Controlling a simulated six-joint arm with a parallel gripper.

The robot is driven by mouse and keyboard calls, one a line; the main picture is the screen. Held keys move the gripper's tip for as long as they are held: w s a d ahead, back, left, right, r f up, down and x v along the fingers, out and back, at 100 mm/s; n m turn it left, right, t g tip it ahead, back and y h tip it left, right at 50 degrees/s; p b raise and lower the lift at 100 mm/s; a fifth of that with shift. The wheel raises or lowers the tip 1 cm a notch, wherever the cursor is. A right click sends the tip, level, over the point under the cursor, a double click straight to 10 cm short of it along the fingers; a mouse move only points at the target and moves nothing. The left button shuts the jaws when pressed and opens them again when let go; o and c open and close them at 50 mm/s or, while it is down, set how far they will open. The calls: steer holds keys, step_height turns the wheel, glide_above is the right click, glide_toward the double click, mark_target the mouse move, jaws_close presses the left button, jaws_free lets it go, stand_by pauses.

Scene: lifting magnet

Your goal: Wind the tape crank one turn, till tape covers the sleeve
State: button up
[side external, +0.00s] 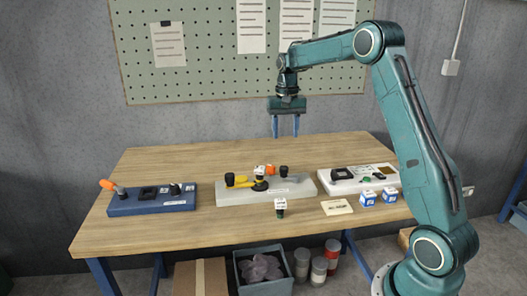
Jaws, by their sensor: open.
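My gripper (286,134) hangs open and empty, fingers pointing down, above the back part of the table. It is well above and behind the grey block (232,198) in the middle. That block carries a yellow part (241,182), an orange piece (263,170) and black knobs (284,171). A blue block (132,208) at the left carries an orange-handled part (108,185) and dark fittings. A white block (338,189) at the right carries a black device (343,174) and a green piece. I cannot tell which part is the tape crank or the sleeve; they are too small.
On the wooden table (190,157) stand a small dark-green item with a white top (280,206), a paper card (337,207) and two blue-and-white boxes (368,198). The back of the table is clear. A pegboard (200,70) is on the wall behind.

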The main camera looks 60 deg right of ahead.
mark_target(284, 168)
steer(key=n, duration=1.8)
steer(key=shift+n, duration=0.4)
steer(key=shift+f, duration=0.1)
step_height(284, 168, down, 14)
steer(key=shift+r, duration=0.2)
steer(key=c, duration=1)
steer(key=shift+o, duration=0.2)
